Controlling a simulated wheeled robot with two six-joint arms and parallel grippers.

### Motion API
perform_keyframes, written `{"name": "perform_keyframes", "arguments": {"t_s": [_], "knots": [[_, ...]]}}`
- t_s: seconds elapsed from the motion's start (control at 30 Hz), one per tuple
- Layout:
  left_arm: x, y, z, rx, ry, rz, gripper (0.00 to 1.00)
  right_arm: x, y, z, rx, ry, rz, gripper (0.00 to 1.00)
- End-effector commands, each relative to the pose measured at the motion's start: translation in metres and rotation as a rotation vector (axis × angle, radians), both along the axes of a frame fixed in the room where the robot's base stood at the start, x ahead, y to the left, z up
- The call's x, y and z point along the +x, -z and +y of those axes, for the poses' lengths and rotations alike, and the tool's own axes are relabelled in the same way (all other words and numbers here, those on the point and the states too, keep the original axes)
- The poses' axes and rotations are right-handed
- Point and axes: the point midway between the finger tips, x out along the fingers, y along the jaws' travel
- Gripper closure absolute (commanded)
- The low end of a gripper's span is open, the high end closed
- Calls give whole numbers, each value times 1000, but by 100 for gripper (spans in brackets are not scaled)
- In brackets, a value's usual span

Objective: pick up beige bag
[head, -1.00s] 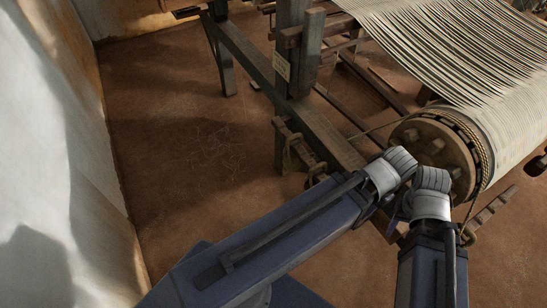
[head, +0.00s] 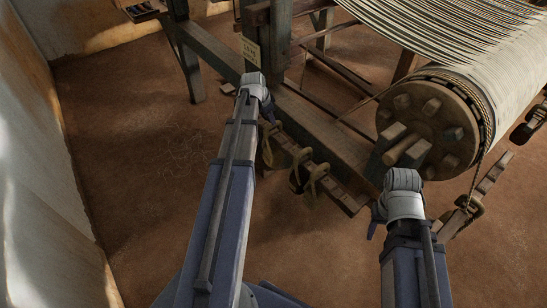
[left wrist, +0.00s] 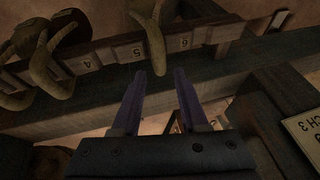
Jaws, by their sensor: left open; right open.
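No bag can be made out for certain. Several olive-beige looped items hang on a numbered wooden rail; one loop (head: 318,180) shows in the head view, and a pale loop (left wrist: 45,65) shows at upper left in the left wrist view. Whether one is the beige bag I cannot tell. My left gripper (head: 270,112) is beside the rail's far end, mostly hidden by its wrist.
The numbered rail (left wrist: 110,55) runs beside a dark loom beam (head: 325,125). A large wooden roller end (head: 430,110) with pale warp threads stands at right. A tagged post (head: 262,45) rises beyond my left gripper. The earthen floor (head: 130,150) at left is open.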

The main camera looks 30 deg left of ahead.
Motion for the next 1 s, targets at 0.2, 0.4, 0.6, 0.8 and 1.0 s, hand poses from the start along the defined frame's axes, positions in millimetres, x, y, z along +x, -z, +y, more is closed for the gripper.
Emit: {"name": "perform_keyframes", "arguments": {"t_s": [0.2,0.4,0.6,0.8,1.0], "knots": [[2,4,2,1,1,-3,57,0,5,0,0,0,0,50],[9,22,2,1,1,-1,57,0,22,0,0,0,0,50],[12,24,2,1,1,-1,57,0,24,0,0,0,0,50],[17,36,1,1,1,-1,57,0,36,0,0,0,0,50],[29,60,0,1,1,-1,57,0,60,0,0,0,0,50]]}}
